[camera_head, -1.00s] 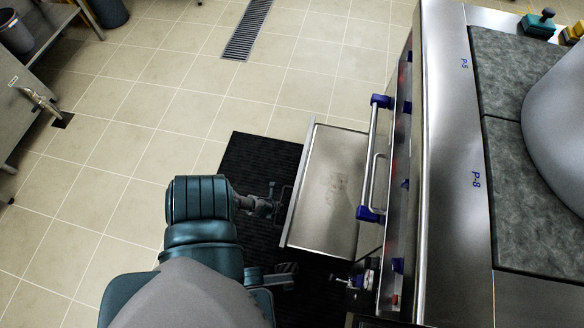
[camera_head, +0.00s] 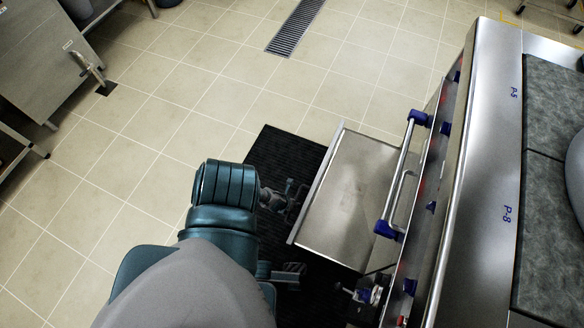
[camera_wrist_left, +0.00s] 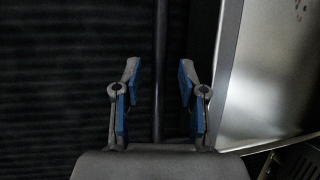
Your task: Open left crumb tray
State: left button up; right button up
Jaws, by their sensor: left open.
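The left crumb tray (camera_head: 350,190) is a flat shiny metal tray, standing well out of the front of the steel appliance in the head view. Its surface also shows at the right of the left wrist view (camera_wrist_left: 272,75). My left gripper (camera_head: 292,198) is at the tray's outer front edge. In the left wrist view, its blue-padded fingers (camera_wrist_left: 157,72) are open on either side of a thin dark bar (camera_wrist_left: 161,40), with gaps on both sides. The bar runs alongside the tray's front edge.
The steel appliance (camera_head: 470,130) has a rail handle (camera_head: 402,175) with blue mounts above the tray. A black ribbed mat (camera_head: 275,150) lies below. The tiled floor (camera_head: 190,110) to the left is clear. Metal furniture (camera_head: 45,60) stands at the far left.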

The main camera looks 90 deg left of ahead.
pick_arm(q)
jog(key=shift+s+r, duration=0.15)
jog(key=shift+r, duration=0.45)
jog(key=v, duration=1)
jog(key=shift+s+d+r, duration=0.2)
